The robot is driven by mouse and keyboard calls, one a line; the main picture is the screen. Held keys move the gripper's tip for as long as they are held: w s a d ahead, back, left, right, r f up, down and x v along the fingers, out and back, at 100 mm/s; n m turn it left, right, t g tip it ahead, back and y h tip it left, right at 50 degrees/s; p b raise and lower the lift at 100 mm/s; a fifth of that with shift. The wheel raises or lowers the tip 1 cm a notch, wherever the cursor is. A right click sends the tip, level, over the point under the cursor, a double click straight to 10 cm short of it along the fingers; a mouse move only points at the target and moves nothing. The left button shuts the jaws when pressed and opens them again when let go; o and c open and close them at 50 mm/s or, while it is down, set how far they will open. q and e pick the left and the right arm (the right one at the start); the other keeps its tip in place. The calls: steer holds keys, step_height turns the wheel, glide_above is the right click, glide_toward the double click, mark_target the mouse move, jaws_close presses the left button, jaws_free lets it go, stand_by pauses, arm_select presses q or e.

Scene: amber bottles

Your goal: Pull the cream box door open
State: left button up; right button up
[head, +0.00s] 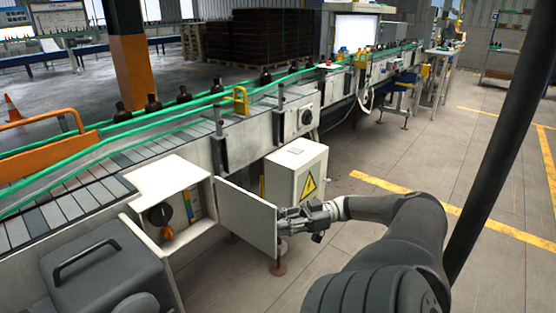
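The cream box (190,176) stands at the side of the conveyor in the head view. Its pale door (246,218) stands swung out from the front, showing colored parts and a dark round knob inside. My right gripper (288,220) is at the door's free right edge, its fingers pointing left toward it. The fingers are small and overlap the edge, so I cannot tell whether they are shut on it. My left gripper is not in view.
A second pale cabinet (292,172) with a yellow warning triangle stands just behind the door. Amber bottles (153,105) line the conveyor with green rails (170,112). A grey machine housing (105,270) is at lower left. Open floor (480,200) lies to the right.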

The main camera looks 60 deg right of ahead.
steer(key=shift+w+r, duration=0.1)
steer(key=shift+r, duration=0.05)
steer(key=v, duration=0.7)
steer(key=shift+s+d, duration=0.15)
steer(key=shift+s, duration=0.1)
stand_by(0.6)
